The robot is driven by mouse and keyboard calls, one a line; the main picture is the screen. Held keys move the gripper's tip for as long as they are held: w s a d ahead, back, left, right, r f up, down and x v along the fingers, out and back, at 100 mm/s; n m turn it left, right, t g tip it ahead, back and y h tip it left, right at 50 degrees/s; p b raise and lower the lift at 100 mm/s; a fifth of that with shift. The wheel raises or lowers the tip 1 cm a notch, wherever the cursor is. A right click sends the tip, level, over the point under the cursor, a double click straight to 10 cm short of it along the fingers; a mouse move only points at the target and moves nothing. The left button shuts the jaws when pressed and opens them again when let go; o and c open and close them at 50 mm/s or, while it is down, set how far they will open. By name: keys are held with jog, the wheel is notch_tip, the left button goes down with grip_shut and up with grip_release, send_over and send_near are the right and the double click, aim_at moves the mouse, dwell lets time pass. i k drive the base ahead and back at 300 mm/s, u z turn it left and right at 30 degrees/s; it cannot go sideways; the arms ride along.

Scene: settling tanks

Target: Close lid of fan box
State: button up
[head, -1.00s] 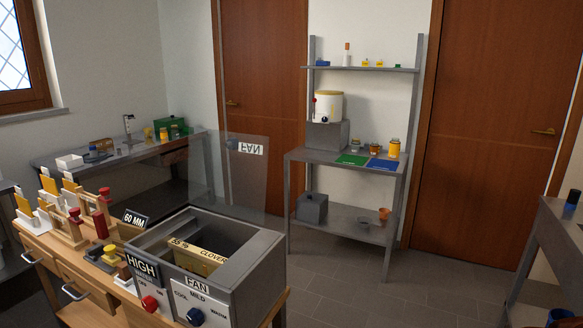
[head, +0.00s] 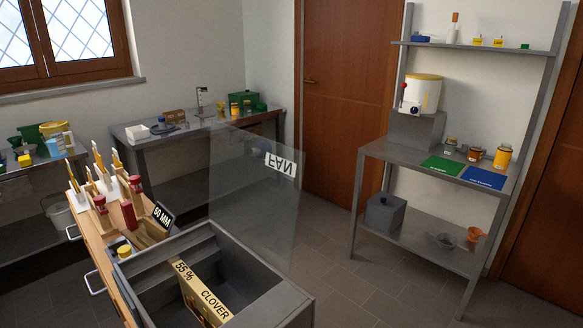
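The fan box (head: 292,302) is an open grey box at the bottom of the head view, cut off by the lower edge. Its clear lid (head: 245,210) stands raised at the box's far side, with a white FAN label (head: 280,164) reading upside down. Inside the box is a yellowish block (head: 202,295) marked 55 % CLOVER. The front of the box is out of view. My gripper is not in view.
A wooden bench with drawers (head: 112,272) holds red-topped stands and a 60 MM sign (head: 163,216) left of the box. A grey shelf table (head: 378,150) stands at the right. Grey tables line the back and left. Tiled floor (head: 365,285) is clear between the box and shelf table.

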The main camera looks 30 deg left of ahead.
aim_at(264, 149)
jog(key=i, duration=2.1)
jog(key=u, duration=3.15)
jog(key=k, duration=0.6)
jog(key=u, duration=0.35)
